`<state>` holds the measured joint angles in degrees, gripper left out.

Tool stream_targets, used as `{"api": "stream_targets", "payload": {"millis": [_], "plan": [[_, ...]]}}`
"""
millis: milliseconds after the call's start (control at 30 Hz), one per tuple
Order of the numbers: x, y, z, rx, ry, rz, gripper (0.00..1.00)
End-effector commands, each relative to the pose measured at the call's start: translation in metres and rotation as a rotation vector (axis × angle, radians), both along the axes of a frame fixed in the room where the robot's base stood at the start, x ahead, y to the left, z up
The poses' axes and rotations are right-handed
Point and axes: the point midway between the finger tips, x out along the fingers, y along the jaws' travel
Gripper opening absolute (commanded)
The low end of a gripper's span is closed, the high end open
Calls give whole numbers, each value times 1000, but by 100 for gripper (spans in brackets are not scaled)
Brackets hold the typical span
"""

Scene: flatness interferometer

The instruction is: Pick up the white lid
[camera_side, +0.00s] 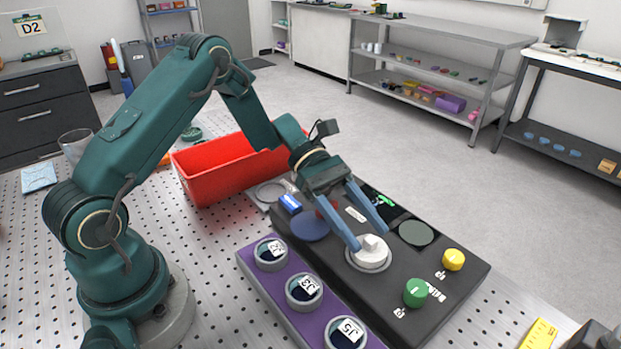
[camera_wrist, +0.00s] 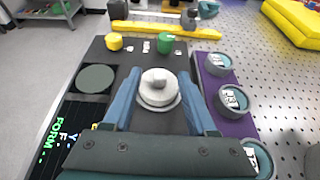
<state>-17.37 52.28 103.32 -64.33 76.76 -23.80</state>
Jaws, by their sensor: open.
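The white lid (camera_side: 370,249), a round disc with a raised knob, sits on a ring on the dark instrument panel (camera_side: 455,297). In the wrist view the lid (camera_wrist: 158,87) lies between and slightly beyond my two blue fingers. My gripper (camera_side: 371,238) is open, with its fingers apart on either side of the lid's knob. In the wrist view my gripper (camera_wrist: 156,90) holds nothing. From these views I cannot tell whether the fingertips touch the lid.
A green knob (camera_side: 416,293) and a yellow knob (camera_side: 453,259) stand on the panel beside the lid. A purple rack (camera_side: 275,294) with several round labelled holders runs along the panel's near side. A red bin (camera_side: 205,180) stands behind it.

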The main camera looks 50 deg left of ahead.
Motion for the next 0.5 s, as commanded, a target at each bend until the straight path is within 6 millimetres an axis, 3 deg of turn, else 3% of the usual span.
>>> {"api": "stream_targets", "payload": {"millis": [233,267,400,500], "plan": [[0,-2,-1,0,0,1,57],[0,-2,-1,0,0,1,54],[0,-1,-1,0,0,0,0],[0,-1,-1,0,0,0,0]]}}
